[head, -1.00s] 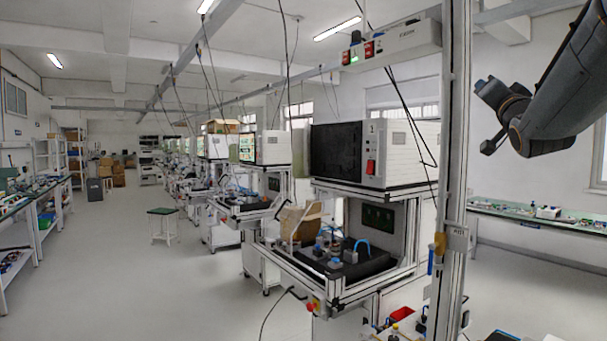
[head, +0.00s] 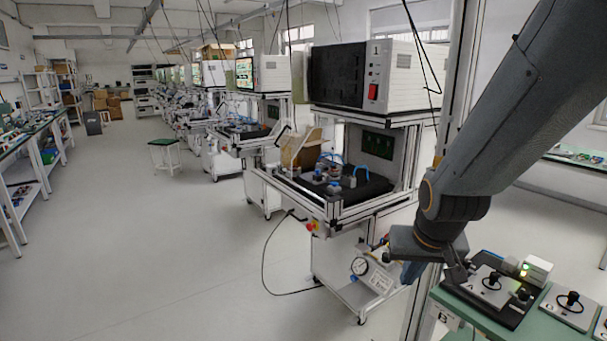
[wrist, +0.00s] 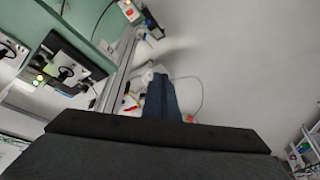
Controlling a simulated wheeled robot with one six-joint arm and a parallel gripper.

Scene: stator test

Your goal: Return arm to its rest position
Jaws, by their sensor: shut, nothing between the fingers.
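My arm reaches down from the upper right of the head view, in front of a metal post. My gripper (head: 411,274) hangs at its lower end, beside the left end of a green-topped bench (head: 474,322). It is partly hidden by the wrist housing and looks small and dark blue. In the wrist view the blue fingers (wrist: 161,98) lie together, shut, with nothing seen between them.
A black fixture board (head: 500,312) with a plate and knob lies on the bench, close right of my gripper. A test station with a white instrument box (head: 402,73) stands left of my arm. The floor at left is open.

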